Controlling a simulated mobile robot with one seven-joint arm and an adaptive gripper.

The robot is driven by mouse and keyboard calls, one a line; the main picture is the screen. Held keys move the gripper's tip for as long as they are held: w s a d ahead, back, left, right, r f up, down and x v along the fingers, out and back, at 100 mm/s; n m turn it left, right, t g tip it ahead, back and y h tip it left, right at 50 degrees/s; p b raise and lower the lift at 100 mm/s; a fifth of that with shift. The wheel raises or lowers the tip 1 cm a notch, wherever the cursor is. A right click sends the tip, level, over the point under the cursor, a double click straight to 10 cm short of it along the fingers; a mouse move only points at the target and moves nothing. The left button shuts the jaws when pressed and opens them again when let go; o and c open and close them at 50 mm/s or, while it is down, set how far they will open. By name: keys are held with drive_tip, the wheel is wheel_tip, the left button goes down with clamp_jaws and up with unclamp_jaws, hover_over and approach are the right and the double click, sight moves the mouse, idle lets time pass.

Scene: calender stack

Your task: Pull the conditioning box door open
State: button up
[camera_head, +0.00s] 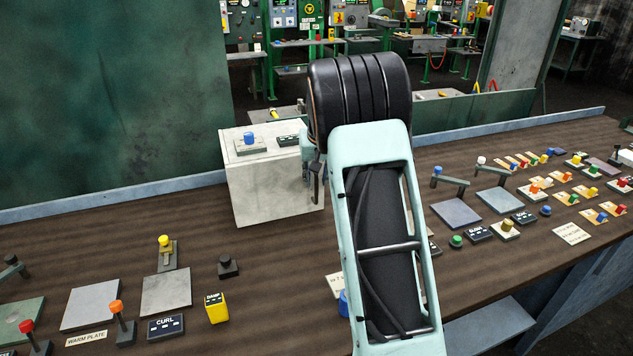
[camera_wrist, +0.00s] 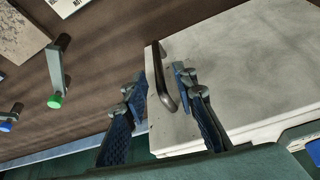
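The conditioning box (camera_head: 268,190) is a pale grey block on the brown bench, left of my arm in the head view. In the wrist view its pale surface (camera_wrist: 250,70) fills the right half, with a dark bar handle (camera_wrist: 159,72) near its left edge. My gripper (camera_wrist: 160,84) is open, with one finger on each side of the handle and visible space beside the bar. I cannot tell how deep the fingers reach around it. In the head view my arm hides most of my gripper (camera_head: 313,172) and the box's right side. No door gap shows.
A blue knob (camera_head: 249,138) and a dark label sit on top of the box. A lever with a green knob (camera_wrist: 55,101) stands left of my gripper. Plates, levers and coloured switches crowd the bench (camera_head: 110,245) on both sides. A green wall stands behind.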

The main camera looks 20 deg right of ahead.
drive_tip(key=shift+x, duration=1.3)
drive_tip(key=shift+c, duration=0.4)
clamp_jaws()
